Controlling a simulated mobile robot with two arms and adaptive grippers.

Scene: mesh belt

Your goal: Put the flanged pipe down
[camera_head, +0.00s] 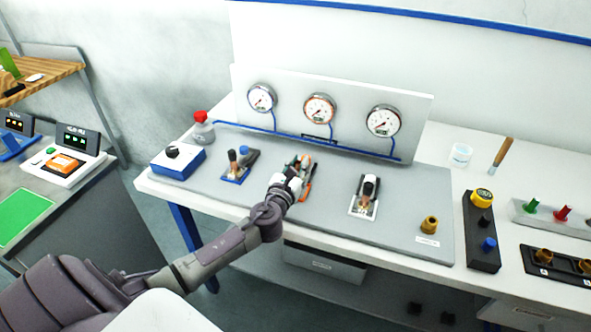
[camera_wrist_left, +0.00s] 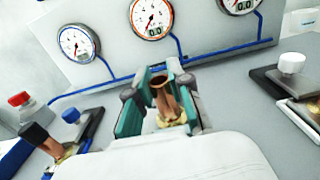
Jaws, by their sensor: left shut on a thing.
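My left gripper (camera_head: 299,171) is over the middle of the grey panel (camera_head: 400,225) on the white bench. In the left wrist view its teal-padded fingers (camera_wrist_left: 160,101) are shut on a copper-brown flanged pipe (camera_wrist_left: 167,98). I cannot tell whether the pipe's lower end touches the panel. In the head view the gripper largely hides the pipe. My right gripper is not in view.
A brass fitting (camera_head: 430,225) is near the panel's right end. Three gauges (camera_head: 320,108) line the backboard. Clear panel lies between the black-knobbed unit and the brass fitting.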

